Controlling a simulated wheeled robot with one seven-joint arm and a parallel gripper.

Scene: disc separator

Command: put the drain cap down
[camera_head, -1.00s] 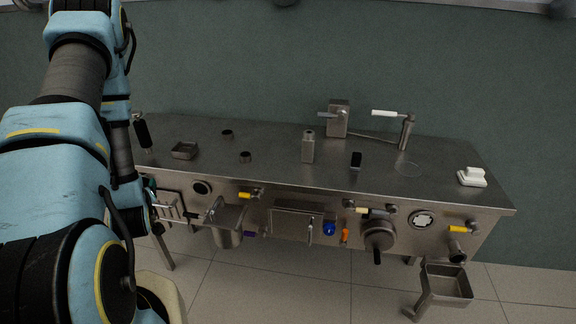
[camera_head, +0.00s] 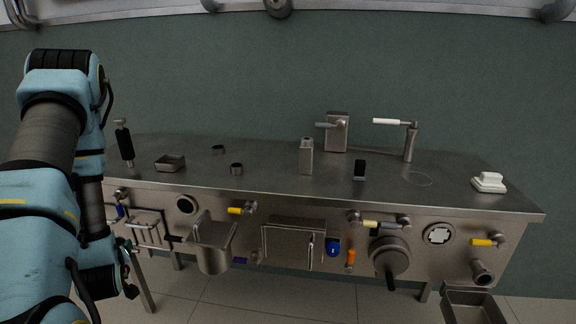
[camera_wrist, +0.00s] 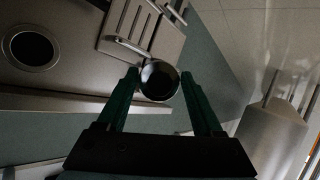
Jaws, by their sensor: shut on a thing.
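My gripper (camera_wrist: 160,76) is shut on a dark round piece with a shiny rim, which appears to be the drain cap (camera_wrist: 160,88). The cap sits between the two green fingertips in the wrist view. In the head view my gripper (camera_head: 126,252) is at the lower left, in front of the steel table's (camera_head: 290,196) front side and below its top. The wrist view shows a round dark opening (camera_wrist: 32,48) at the left and a ridged plate with a bar handle (camera_wrist: 132,48) just beyond the cap.
A steel bucket-like vessel (camera_head: 212,252) hangs on the front, right of my gripper. Yellow-handled valves (camera_head: 236,211) and a round housing (camera_head: 389,257) stick out farther right.

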